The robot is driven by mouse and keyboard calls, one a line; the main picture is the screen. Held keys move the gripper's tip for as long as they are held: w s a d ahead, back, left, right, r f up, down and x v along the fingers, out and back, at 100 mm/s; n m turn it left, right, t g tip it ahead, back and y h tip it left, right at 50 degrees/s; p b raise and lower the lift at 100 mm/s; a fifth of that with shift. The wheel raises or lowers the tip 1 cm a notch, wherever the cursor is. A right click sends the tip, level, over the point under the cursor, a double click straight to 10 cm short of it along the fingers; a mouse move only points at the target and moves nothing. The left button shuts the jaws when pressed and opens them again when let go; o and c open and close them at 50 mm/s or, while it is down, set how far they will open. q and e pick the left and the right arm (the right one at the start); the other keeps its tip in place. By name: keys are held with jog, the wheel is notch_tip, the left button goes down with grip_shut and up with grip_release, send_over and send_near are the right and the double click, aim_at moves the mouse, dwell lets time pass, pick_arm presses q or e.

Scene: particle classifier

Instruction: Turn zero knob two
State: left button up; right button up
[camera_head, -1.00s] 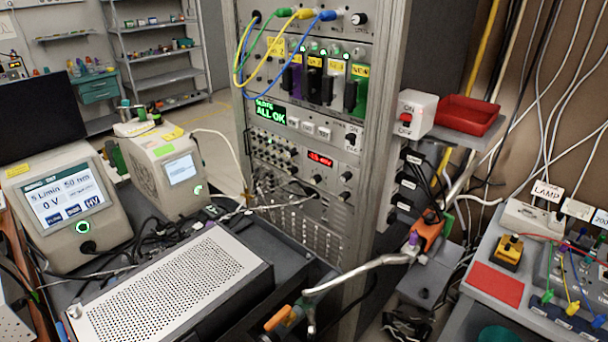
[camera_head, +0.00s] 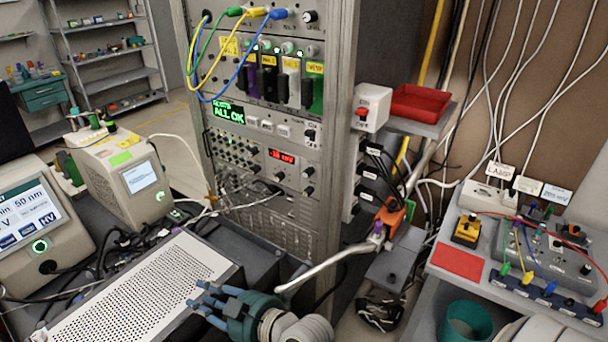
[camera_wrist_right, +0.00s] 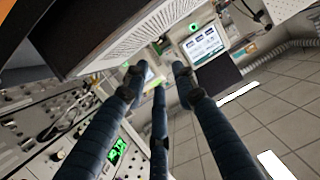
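The instrument rack (camera_head: 255,190) stands in the middle of the head view. Its lower panels carry a red number display (camera_head: 281,156), with small dark knobs (camera_head: 308,172) right of it and rows of small controls (camera_head: 232,152) left of it. The labels are too small to read, so I cannot tell which is zero knob two. My right gripper (camera_head: 208,302) is low in front of the rack, over the edge of the perforated box, apart from the knobs. In the right wrist view its three dark fingers (camera_wrist_right: 158,75) are spread with nothing between them. My left gripper is not in view.
A perforated grey box (camera_head: 150,290) lies left of my right gripper. A bent metal tube (camera_head: 325,265) passes close on its right. Cables (camera_head: 250,200) hang before the rack's lower panels. A red tray (camera_head: 420,102) and a switch box (camera_head: 371,108) stand right of the rack.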

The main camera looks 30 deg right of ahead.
jog(key=w+d+r+m+t, duration=0.15)
jog(key=w+r+t, duration=0.25)
jog(key=w+r, duration=0.4)
jog(key=w+d+r+m+t+h, duration=0.4)
jog(key=w+d+r+m+h, duration=0.35)
jog(key=d+m+h, duration=0.3)
jog(key=m+g+h, duration=1.1)
jog(key=g+h, duration=0.2)
jog(key=g, duration=0.1)
send_near(305, 175)
jog(key=shift+y, duration=0.25)
jog(key=p+x, duration=0.1)
jog(key=x, duration=0.1)
jog(key=p+x, duration=0.1)
jog(key=x, duration=0.5)
jog(key=shift+d+r+p, duration=0.25)
jog(key=shift+r+p, duration=0.05)
jog(key=shift+p, duration=0.1)
jog(key=shift+w+d, duration=0.2)
jog(key=shift+d, duration=0.3)
jog(key=shift+f, duration=0.1)
